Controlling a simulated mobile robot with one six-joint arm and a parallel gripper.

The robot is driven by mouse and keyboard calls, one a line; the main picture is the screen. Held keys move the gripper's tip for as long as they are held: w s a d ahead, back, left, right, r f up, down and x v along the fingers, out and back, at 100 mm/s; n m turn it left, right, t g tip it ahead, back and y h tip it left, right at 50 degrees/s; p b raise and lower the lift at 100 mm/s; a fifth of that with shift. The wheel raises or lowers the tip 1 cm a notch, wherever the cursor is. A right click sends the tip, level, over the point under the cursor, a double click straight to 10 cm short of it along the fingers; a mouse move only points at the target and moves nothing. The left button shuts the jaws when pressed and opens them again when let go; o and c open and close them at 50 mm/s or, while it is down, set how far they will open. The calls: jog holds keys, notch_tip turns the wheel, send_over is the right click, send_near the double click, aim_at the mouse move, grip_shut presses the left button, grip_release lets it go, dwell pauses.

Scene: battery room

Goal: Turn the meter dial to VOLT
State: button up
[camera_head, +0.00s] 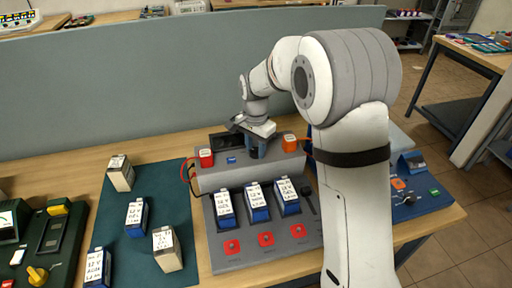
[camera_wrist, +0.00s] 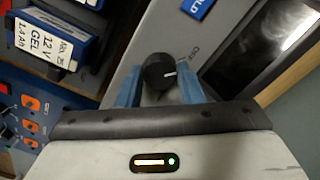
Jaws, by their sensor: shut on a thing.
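The meter is a sloped grey console (camera_head: 222,180) at the back of the bench, with a dark screen (camera_wrist: 262,45) that also shows in the wrist view. Its dial is a round black knob (camera_wrist: 156,72) with a white mark pointing right in the wrist view. My gripper (camera_wrist: 160,88) has its two blue fingers on either side of the knob and is shut on it. In the head view my gripper (camera_head: 257,150) points down at the console top and hides the dial.
Red (camera_head: 205,157) and orange (camera_head: 289,142) terminals stand beside my gripper. Several labelled batteries sit in the grey tester in front (camera_head: 240,252). More batteries stand on a dark green mat (camera_head: 185,205). A grey partition (camera_head: 130,90) rises behind.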

aim_at(256, 150)
jog(key=m, duration=0.4)
jog(key=shift+m+b, duration=0.4)
jog(key=shift+m, duration=2.1)
jog(key=o, duration=1)
jog(key=shift+c, duration=0.2)
jog(key=shift+r, duration=0.1)
notch_tip(256, 150, up, 8)
jog(key=shift+f, duration=0.15)
